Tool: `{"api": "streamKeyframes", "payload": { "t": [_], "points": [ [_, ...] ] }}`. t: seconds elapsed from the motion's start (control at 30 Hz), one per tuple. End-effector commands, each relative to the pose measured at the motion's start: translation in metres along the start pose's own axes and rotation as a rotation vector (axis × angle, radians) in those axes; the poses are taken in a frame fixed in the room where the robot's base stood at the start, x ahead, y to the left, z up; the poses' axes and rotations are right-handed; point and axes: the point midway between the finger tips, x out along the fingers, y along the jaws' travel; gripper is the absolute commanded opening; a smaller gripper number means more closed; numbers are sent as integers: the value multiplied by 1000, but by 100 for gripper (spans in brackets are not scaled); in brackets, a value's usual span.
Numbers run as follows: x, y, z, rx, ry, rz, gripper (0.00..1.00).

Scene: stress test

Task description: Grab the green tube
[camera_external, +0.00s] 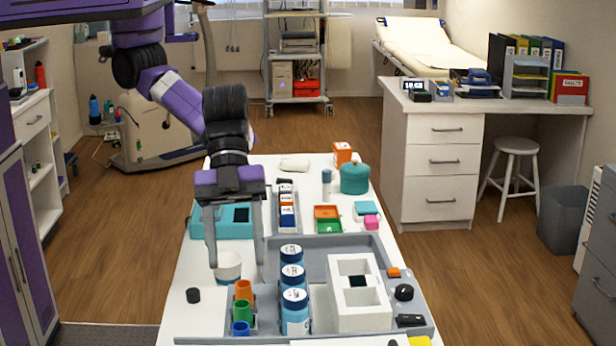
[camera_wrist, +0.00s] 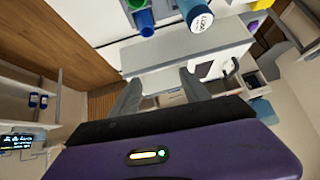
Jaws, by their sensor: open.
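The green tube (camera_external: 243,311) stands upright in a short row, between an orange tube (camera_external: 244,289) and a blue tube (camera_external: 241,329), near the front left of the white table. At the top edge of the wrist view the green tube (camera_wrist: 137,4) is cut off, with the blue tube (camera_wrist: 145,22) beside it. My gripper (camera_external: 236,264) is open and empty, pointing down, behind the tube row in the external view and apart from the green tube. Its two fingers (camera_wrist: 161,78) also show in the wrist view with nothing between them.
Several blue-and-white jars (camera_external: 293,277) stand right of the tubes. A white block (camera_external: 349,318) with openings sits in the grey tray (camera_external: 320,247). A small black cylinder (camera_external: 193,295) is left.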

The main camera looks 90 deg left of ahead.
Motion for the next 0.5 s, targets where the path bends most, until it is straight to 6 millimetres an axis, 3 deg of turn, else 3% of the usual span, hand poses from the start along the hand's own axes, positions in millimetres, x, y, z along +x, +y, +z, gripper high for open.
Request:
{"api": "streamKeyframes", "payload": {
  "t": [0.1,0.2,0.37,0.5],
  "points": [
    [8,-2,41,-22,-165,29,54],
    [8,2,66,-37,-263,58,54],
    [5,6,84,-35,-335,76,54],
    [16,7,91,-34,-344,76,54]
  ]
}}
